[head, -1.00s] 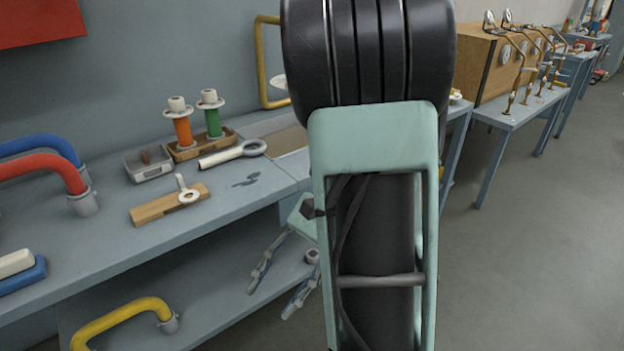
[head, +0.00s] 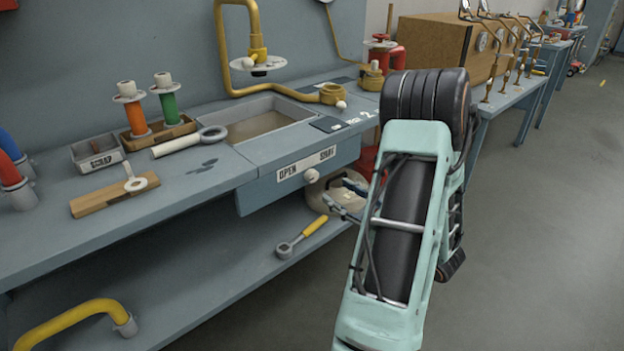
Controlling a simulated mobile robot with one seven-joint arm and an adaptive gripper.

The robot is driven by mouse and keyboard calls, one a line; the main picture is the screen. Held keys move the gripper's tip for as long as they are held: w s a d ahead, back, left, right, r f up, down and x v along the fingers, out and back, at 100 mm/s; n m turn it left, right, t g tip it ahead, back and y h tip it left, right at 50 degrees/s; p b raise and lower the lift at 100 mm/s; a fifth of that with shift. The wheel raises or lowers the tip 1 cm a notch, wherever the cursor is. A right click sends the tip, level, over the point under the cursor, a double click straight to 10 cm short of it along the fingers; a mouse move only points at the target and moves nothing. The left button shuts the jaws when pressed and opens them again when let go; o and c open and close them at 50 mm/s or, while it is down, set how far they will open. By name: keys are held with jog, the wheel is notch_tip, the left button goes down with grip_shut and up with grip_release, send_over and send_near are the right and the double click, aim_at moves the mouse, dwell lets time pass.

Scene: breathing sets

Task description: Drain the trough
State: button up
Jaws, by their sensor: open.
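The trough (head: 303,112) is a grey-rimmed rectangular basin sunk in the bench top. Its floor looks brownish; I cannot tell how much liquid it holds. Under the bench, a clear rounded vessel (head: 318,195) shows partly behind my arm. My gripper (head: 336,208) is open and empty, just below and right of the knob in the picture, apart from it. Part of the gripper is hidden by my arm.
A yellow-handled ratchet (head: 302,238) lies on the lower shelf. A yellow pipe with a white disc (head: 257,64) stands over the trough. A ring-ended tool (head: 190,142), scrap box (head: 96,153) and wooden block (head: 115,194) lie left.

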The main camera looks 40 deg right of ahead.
aim_at(315, 177)
jog(key=w, duration=0.3)
jog(key=w+b, duration=0.1)
jog(key=w, duration=0.3)
jog(key=w+a, duration=0.1)
jog(key=w, duration=0.2)
jog(key=shift+w+b, duration=0.2)
jog(key=shift+b, duration=0.1)
jog(key=c, duration=1.2)
jog(key=shift+o, duration=0.2)
